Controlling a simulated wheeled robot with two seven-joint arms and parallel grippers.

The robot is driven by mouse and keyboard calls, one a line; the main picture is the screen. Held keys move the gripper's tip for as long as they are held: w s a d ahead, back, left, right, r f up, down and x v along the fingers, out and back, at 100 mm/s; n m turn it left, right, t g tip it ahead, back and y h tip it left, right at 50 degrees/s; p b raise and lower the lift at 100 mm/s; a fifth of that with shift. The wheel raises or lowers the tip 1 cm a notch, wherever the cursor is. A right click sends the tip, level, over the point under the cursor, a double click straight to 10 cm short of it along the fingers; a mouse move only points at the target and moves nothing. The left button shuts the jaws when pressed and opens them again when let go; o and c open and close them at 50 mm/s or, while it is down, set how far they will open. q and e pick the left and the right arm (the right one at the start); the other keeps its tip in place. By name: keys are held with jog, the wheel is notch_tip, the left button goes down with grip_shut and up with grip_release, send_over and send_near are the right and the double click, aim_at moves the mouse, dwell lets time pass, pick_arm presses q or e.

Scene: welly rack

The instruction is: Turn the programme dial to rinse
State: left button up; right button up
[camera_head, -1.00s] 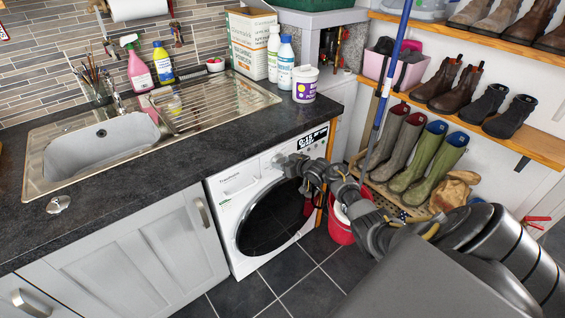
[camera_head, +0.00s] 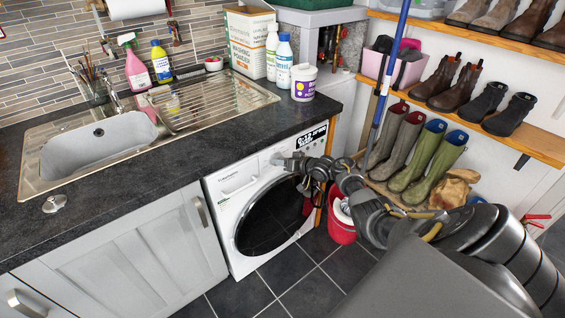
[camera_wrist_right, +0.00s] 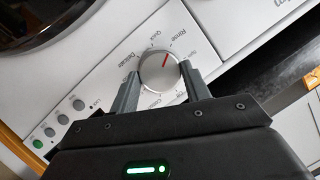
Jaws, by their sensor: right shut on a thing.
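The white washing machine (camera_head: 232,215) stands under the dark worktop, its round black door shut. My right gripper (camera_head: 280,160) is at the upper front panel and covers the dial in the head view. In the right wrist view the round silver programme dial (camera_wrist_right: 158,78) sits between the two fingers of my right gripper (camera_wrist_right: 160,72), which is shut on it. The dial's red mark points up and slightly right, close to the printed word Rinse (camera_wrist_right: 178,34). Quick and Delicate are printed to its left. Exact alignment is hard to tell. My left gripper is out of view.
A red bucket (camera_head: 341,226) stands on the floor by the machine, beneath my right arm. A blue pole (camera_head: 390,85) leans beside the shelves of boots. The tiled floor in front is clear.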

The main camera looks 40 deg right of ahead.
jog(key=o, duration=1)
jog(key=shift+w, duration=0.1)
jog(key=p+v, duration=0.1)
jog(key=v, duration=1)
jog(key=shift+f, duration=0.15)
